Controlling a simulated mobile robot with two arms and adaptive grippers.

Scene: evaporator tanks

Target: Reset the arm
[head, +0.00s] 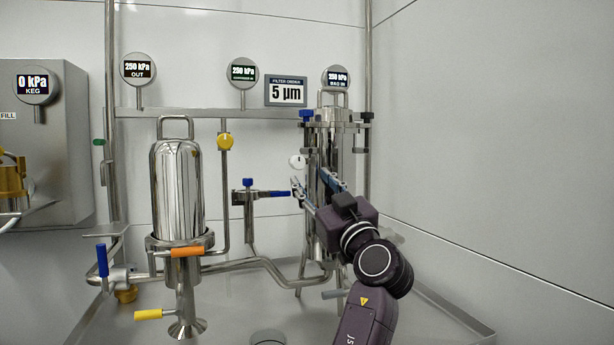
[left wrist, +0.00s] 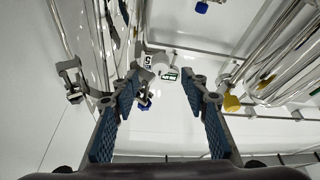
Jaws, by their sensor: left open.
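My left gripper (head: 310,185) is open in front of the right steel filter housing (head: 325,150) in the head view. Its arm rises from the bottom, right of centre. My right gripper is in neither view.
A steel vessel (head: 178,190) stands left, with an orange handle (head: 187,251) and a yellow handle (head: 148,314) below. A blue-handled valve (head: 265,194) is left of the gripper. Gauges (head: 243,73) line the rail. The right wall (head: 480,130) is bare.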

